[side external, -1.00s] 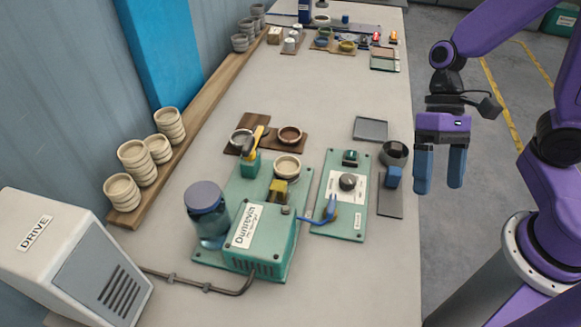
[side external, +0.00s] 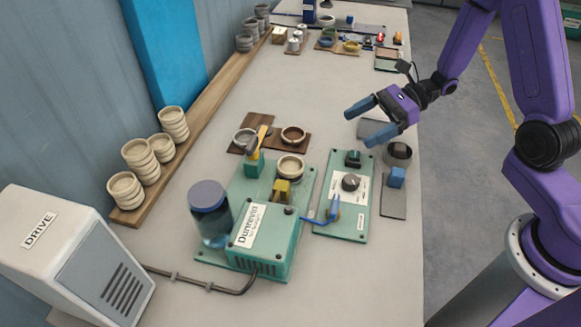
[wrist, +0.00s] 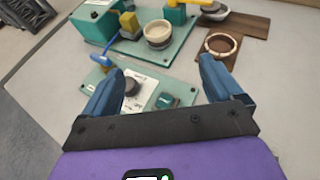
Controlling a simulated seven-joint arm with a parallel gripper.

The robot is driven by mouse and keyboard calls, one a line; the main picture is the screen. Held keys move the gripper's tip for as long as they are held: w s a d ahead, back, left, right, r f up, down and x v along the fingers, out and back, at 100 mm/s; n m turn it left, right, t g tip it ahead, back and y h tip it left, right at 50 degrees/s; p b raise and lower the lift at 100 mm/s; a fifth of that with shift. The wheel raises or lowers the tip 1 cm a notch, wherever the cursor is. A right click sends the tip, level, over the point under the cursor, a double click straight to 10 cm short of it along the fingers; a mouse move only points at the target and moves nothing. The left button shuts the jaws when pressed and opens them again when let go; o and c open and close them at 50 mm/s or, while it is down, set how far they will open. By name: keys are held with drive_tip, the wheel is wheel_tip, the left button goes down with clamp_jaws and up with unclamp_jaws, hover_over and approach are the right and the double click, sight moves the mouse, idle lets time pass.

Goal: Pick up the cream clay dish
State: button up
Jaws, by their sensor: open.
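The cream clay dish (side external: 290,165) sits on the green machine (side external: 240,183), beside a yellow block. In the wrist view the cream clay dish (wrist: 158,36) is upright beyond my fingers, on the green plate. My gripper (side external: 358,128) is open and empty. It is above the right side of the table, to the right of the dish and apart from it. Its blue fingers are spread in the wrist view (wrist: 160,66), pointing toward the dish.
A brown-rimmed dish (side external: 293,133) and a grey dish (side external: 243,137) sit on wooden boards behind the machine. A yellow-handled lever (side external: 256,146) rises beside the dish. A green control panel (side external: 341,218) lies to the right. Stacked cream bowls (side external: 125,188) line the left ledge.

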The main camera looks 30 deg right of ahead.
approach(302, 163)
drive_tip(key=x, duration=0.5)
drive_tip(key=shift+w+a+r, duration=0.1)
drive_tip(key=shift+w+a, duration=0.05)
drive_tip(key=shift+w, duration=0.3)
drive_tip(key=x, duration=0.4)
drive_tip(key=shift+s+a+r, duration=0.15)
drive_tip(key=shift+s+a, duration=0.05)
drive_tip(key=shift+a, duration=0.05)
drive_tip(key=shift+w+a+f, duration=0.15)
drive_tip(key=shift+a+f, duration=0.1)
drive_tip(key=shift+a, duration=0.3)
drive_tip(key=c, duration=1.1)
